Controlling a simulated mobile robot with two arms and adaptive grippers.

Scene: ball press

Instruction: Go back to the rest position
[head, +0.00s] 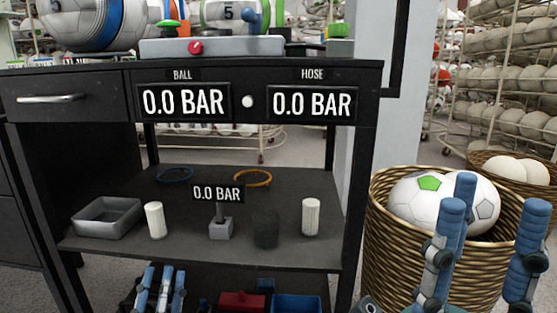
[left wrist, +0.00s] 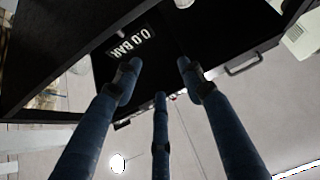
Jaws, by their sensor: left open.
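My left gripper (head: 163,277) is at the bottom of the head view, in front of the bench's lower part. Its blue fingers point up, spread and empty. In the left wrist view the three fingers (left wrist: 158,76) stand apart with nothing between them, and a dark bench with a 0.0 BAR display (left wrist: 130,46) lies beyond. My right gripper (head: 495,208) is at the lower right of the head view, in front of the wicker basket (head: 390,240). Its blue fingers are spread wide, with nothing held between them.
The black bench (head: 250,62) carries balls (head: 92,25), a grey device (head: 212,46) and displays reading 0.0 BAR. Its shelf (head: 120,250) holds a grey tray (head: 107,218), rings and small cylinders. A white ball (head: 415,200) sits in the basket. Ball racks (head: 510,80) stand behind.

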